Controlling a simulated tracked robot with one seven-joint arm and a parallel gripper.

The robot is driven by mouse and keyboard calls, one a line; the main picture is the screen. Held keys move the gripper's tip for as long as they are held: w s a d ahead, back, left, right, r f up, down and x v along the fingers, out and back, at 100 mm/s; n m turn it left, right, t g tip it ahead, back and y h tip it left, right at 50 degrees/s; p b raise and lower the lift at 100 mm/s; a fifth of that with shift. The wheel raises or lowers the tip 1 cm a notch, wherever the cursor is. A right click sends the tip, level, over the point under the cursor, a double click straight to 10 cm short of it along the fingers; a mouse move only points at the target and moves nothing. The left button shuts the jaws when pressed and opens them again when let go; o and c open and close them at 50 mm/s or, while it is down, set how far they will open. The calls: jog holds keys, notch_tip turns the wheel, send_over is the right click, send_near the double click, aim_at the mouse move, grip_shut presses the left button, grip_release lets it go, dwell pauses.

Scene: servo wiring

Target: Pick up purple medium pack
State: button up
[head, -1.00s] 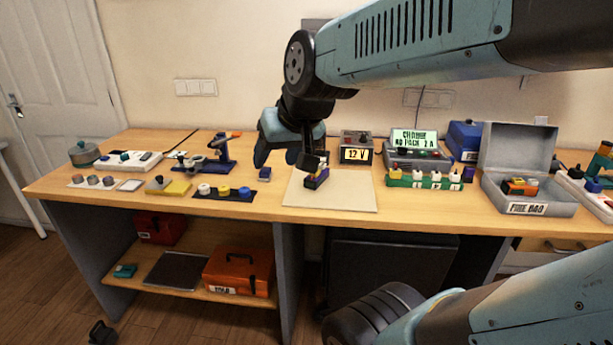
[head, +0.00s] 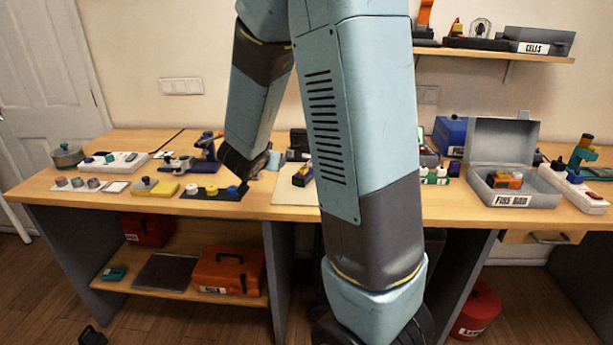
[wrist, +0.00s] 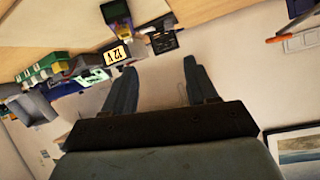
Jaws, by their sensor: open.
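The purple pack (head: 302,176), with a yellow part on it, sits on the pale mat (head: 288,199) on the workbench. My forearm hides the right part of the mat. In the wrist view the pack (wrist: 115,10) shows at the top, beyond the fingertips. My gripper (wrist: 160,62) is open, with nothing between its two blue-grey fingers. In the head view its dark wrist end is left of the pack, over the bench, and apart from it; the fingers are hard to make out there.
A grey FIRE BAG case (head: 515,199) stands open at the right with an orange pack in it. A dark tray with round coloured parts (head: 213,192) lies left of the mat. The 12 V unit (wrist: 117,55) is behind the mat. A shelf (head: 490,55) hangs at upper right.

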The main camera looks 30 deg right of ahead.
notch_tip(320, 180, down, 3)
jog(key=s+d+m+g+h, duration=0.1)
jog(key=s+d+g+h, duration=0.1)
jog(key=d+h, duration=0.1)
send_near(305, 167)
jog(key=shift+w+d+f, duration=0.1)
jog(key=shift+w+d, duration=0.2)
jog(key=shift+d, duration=0.3)
jog(key=shift+w+d+f, duration=0.1)
jog(key=shift+w+d, duration=0.15)
jog(key=shift+d, duration=0.35)
jog(key=shift+a+f+x, duration=0.1)
jog(key=shift+f+x, duration=0.1)
jog(key=shift+x, duration=0.9)
jog(key=shift+a+f+x, duration=0.15)
jog(key=shift+x, duration=0.95)
jog(key=shift+w+d+f, duration=0.2)
jog(key=shift+w+d, duration=0.15)
jog(key=shift+d, duration=0.05)
grip_shut()
